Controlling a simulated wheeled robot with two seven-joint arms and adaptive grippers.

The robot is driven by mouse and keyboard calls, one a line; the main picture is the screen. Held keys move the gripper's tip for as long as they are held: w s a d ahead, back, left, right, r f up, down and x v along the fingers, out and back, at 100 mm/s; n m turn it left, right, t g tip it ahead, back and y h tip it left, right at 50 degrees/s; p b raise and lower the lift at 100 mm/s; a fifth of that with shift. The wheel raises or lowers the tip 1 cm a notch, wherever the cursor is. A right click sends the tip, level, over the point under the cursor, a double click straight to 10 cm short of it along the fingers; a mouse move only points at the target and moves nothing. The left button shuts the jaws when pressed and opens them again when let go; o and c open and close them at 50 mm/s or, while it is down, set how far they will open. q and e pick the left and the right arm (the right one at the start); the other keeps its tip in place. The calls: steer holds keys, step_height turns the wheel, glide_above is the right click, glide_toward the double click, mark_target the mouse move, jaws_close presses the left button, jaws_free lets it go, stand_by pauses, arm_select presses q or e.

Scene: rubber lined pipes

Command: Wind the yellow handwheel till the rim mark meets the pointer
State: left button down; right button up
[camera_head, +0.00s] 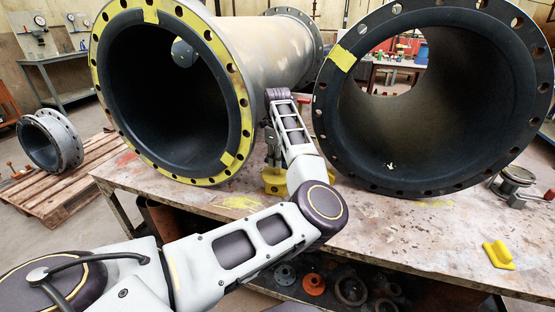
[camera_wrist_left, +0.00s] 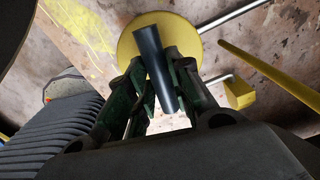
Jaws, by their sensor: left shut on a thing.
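The yellow handwheel (camera_wrist_left: 128,48) is a round disc in the left wrist view, with a dark cylindrical handle (camera_wrist_left: 150,52) standing up from it. In the head view, yellow parts (camera_head: 273,180) show low between the two big pipes, mostly behind my arm. My left gripper (camera_head: 272,158) reaches down there; in the wrist view its green-dark fingers (camera_wrist_left: 157,92) are closed around the dark handle. A small yellow block (camera_wrist_left: 240,93) beside the wheel may be the pointer; I cannot tell. I cannot make out a rim mark. My right gripper is in neither view.
Two large flanged pipes, one with a yellow-ringed face (camera_head: 243,110) and one dark (camera_head: 470,100), stand on the worn bench (camera_head: 390,228) either side of my forearm. A yellow block (camera_head: 498,254) and a metal fitting (camera_head: 517,184) sit at the bench's right.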

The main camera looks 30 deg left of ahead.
arm_select(q)
steer(key=shift+n, duration=1.2)
steer(key=c, duration=1.3)
jaws_free()
steer(key=shift+r, duration=0.15)
step_height(320, 180, up, 12)
steer(key=shift+f, duration=0.15)
